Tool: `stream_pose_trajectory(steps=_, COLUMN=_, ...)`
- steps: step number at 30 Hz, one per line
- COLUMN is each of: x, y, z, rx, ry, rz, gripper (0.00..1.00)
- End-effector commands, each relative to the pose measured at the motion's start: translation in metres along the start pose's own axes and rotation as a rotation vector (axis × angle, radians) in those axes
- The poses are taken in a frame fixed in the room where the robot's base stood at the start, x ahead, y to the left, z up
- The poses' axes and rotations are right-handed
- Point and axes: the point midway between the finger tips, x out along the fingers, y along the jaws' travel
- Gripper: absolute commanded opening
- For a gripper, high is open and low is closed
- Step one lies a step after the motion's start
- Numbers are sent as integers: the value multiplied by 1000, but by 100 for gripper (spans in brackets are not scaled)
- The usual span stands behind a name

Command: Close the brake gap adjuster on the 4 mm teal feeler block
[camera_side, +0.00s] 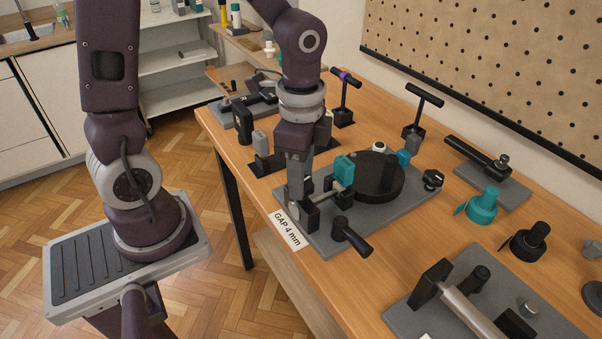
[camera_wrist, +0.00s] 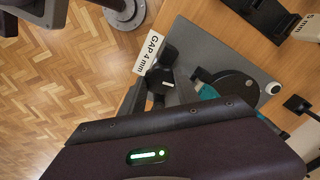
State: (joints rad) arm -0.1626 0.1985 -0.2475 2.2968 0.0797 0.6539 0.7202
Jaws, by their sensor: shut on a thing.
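The brake fixture (camera_side: 325,240) is a grey plate with a black disc (camera_side: 385,178), lying behind a "GAP 4 mm" label (camera_side: 287,230). A teal block (camera_side: 344,167) stands at the disc's near left edge; teal also shows beside the disc in the wrist view (camera_wrist: 207,93). I cannot tell whether anything touches it on both faces. My gripper (camera_side: 299,200) points down at the plate's left end and is shut on a black adjuster knob (camera_wrist: 159,80). The fingers partly hide the knob. A black-ended lever (camera_side: 353,238) sticks out at the front.
A second teal piece (camera_side: 404,158) sits behind the disc. A teal knobbed part (camera_side: 483,206) and a black one (camera_side: 529,241) stand to the right. Another grey fixture (camera_side: 470,300) is at the front right. T-handled tools (camera_side: 421,108) stand behind. A pegboard (camera_side: 500,70) backs the bench.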

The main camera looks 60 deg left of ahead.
Motion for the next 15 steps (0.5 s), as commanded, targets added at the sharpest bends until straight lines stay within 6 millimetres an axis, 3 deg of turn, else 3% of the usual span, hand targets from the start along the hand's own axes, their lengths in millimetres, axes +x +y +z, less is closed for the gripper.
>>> stream_pose_trajectory(steps=8, x=-1, y=-1, z=-1, rx=-1, ry=4, rz=-4, gripper=0)
stream_pose_trajectory(steps=9, x=-1, y=-1, z=-1, rx=-1, ry=4, rz=-4, gripper=40)
stream_pose_trajectory(steps=12, x=-1, y=-1, z=-1, rx=-1, ry=3, rz=-3, gripper=59)
stream_pose_trajectory(steps=15, x=0, y=0, z=-1, rx=-1, ry=2, rz=-2, gripper=60)
